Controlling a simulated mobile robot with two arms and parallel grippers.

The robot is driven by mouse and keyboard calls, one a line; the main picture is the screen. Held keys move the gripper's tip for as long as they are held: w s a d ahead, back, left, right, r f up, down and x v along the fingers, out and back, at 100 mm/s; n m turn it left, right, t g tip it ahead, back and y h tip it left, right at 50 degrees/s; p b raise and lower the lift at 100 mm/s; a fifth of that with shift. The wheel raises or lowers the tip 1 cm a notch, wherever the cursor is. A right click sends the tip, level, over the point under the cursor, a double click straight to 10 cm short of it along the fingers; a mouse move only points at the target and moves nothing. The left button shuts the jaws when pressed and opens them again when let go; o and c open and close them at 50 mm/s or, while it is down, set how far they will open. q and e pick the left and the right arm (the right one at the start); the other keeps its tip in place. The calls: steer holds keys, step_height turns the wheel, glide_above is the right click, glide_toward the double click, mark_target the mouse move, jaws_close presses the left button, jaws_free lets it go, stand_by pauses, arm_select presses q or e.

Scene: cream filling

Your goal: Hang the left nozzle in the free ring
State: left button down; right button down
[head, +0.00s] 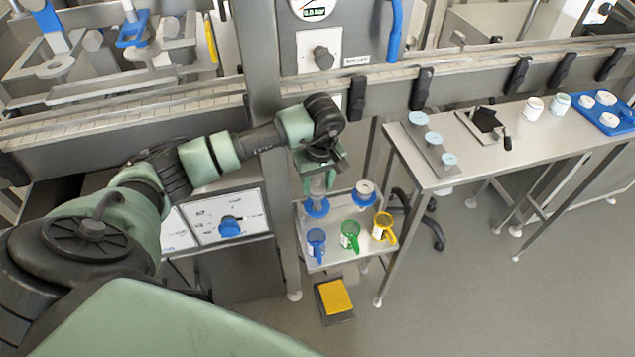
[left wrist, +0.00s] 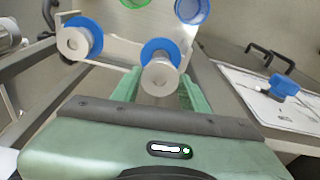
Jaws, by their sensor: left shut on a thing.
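My left gripper (head: 319,185) points down at the small steel stand, its green fingers shut on a grey nozzle (head: 318,187). In the left wrist view the held nozzle (left wrist: 160,76) lies between the fingers (left wrist: 158,92). One blue ring (head: 316,208) is directly below the held nozzle; it also shows in the left wrist view (left wrist: 160,46). I cannot tell whether the nozzle's lower end is inside this ring or just above it. The other blue ring (head: 366,200) holds a pale nozzle (head: 365,187), to the right. My right gripper is not in view.
Blue (head: 316,242), green (head: 350,236) and yellow (head: 383,227) jugs stand in front of the rings. A control panel with a blue knob (head: 229,226) is left, beside a steel post (head: 268,150). A steel table (head: 430,165) stands right. Floor at front right is clear.

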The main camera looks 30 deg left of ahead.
mark_target(318, 189)
arm_select(q)
steer(key=shift+f+b, duration=1.7)
steer(key=shift+f, duration=0.25)
stand_by(0.5)
steer(key=shift+c, duration=1)
jaws_free()
steer(key=shift+r, duration=0.1)
steer(key=shift+r+p, duration=2.1)
steer(key=shift+r, duration=1.3)
